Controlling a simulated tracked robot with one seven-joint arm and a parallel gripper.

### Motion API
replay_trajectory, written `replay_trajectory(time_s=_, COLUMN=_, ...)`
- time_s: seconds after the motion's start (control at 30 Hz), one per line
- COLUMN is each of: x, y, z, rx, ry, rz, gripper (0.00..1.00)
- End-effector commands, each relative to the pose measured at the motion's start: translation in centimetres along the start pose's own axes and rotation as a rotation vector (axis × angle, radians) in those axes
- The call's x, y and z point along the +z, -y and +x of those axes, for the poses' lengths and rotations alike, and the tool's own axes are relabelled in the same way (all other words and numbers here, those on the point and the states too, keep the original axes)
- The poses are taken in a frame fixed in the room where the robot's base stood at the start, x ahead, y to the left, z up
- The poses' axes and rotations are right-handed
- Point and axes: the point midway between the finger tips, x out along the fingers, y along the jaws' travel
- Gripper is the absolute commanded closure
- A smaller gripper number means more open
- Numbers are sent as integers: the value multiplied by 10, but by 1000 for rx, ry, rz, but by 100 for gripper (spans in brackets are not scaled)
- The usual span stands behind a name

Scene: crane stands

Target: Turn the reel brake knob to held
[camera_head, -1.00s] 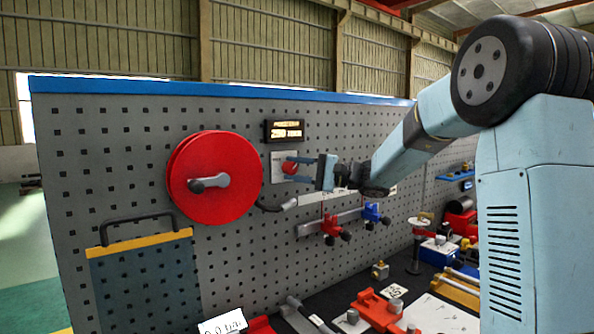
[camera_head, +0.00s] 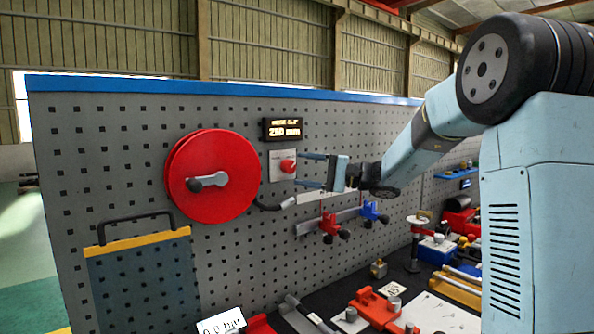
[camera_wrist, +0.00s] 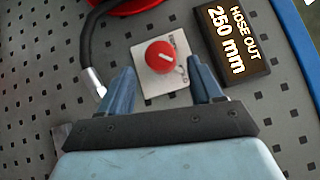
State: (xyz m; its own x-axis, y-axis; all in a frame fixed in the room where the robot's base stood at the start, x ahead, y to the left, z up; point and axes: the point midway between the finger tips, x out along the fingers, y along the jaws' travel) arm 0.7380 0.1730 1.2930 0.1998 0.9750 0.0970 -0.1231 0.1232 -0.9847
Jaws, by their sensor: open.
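The red reel brake knob (camera_head: 288,166) sits on a small pale plate (camera_head: 274,175) on the pegboard, right of the red hose reel (camera_head: 220,170). In the wrist view the round knob (camera_wrist: 160,57) carries a white pointer line that runs slantwise across its face. The plate's lettering is partly hidden and too small to read surely. My gripper (camera_head: 308,170) is open, its two blue fingers apart. In the wrist view the gripper (camera_wrist: 160,68) has one finger to each side of the knob, with clear gaps. The fingertips stand short of the knob and hold nothing.
A display (camera_wrist: 230,42) beside the plate reads "HOSE OUT 250 mm". A dark hose with a metal end (camera_wrist: 92,82) lies close to my left finger in the wrist view. Red (camera_head: 329,226) and blue (camera_head: 373,212) clamps hang on a rail below my gripper.

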Motion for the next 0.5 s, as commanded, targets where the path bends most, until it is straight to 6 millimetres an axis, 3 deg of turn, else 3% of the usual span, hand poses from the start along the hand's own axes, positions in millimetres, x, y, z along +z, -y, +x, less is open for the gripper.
replay_trajectory(time_s=0.3, x=-2, y=-1, z=-64, rx=0, ry=-3, rz=1, gripper=35)
replay_trajectory(time_s=0.5, x=-2, y=-1, z=-93, rx=0, ry=-2, rz=2, gripper=35)
